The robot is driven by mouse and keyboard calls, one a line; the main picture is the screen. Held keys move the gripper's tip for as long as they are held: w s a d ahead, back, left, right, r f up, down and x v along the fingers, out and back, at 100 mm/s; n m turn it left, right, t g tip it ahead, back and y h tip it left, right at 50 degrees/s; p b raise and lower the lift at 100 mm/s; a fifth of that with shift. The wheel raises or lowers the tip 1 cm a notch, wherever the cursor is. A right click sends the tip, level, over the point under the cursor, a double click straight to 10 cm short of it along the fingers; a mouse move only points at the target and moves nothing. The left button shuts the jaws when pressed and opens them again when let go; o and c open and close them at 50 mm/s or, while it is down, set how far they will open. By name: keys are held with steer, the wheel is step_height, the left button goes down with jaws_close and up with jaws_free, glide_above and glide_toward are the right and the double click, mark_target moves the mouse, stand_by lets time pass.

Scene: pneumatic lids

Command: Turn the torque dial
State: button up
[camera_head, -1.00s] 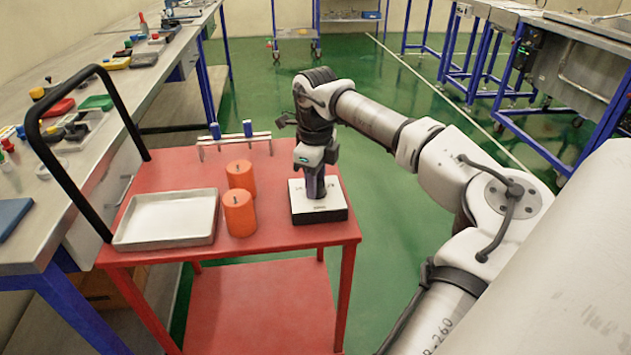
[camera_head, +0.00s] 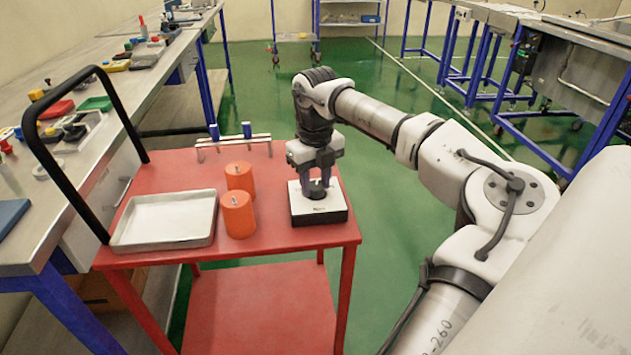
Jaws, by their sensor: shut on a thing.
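The torque dial (camera_head: 317,191) is a small dark knob on the white top of a black-sided box (camera_head: 325,212). The box sits at the right side of the red cart top. My gripper (camera_head: 318,186) points straight down over the box, with its fingers on both sides of the dial. It is shut on the dial, and the fingers hide part of the knob. The dial's markings are too small to read.
Two orange cylinders (camera_head: 238,214) stand just left of the box. A metal tray (camera_head: 166,219) lies at the cart's left, beside the black handle (camera_head: 62,172). A rack with blue-topped items (camera_head: 232,142) stands at the cart's back edge. Bare red surface lies in front.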

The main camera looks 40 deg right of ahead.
mark_target(316, 185)
stand_by(0.3)
steer(key=o, duration=1)
steer(key=shift+r, duration=0.15)
step_height(316, 185, up, 14)
steer(key=p, duration=1)
steer(key=shift+f, duration=0.2)
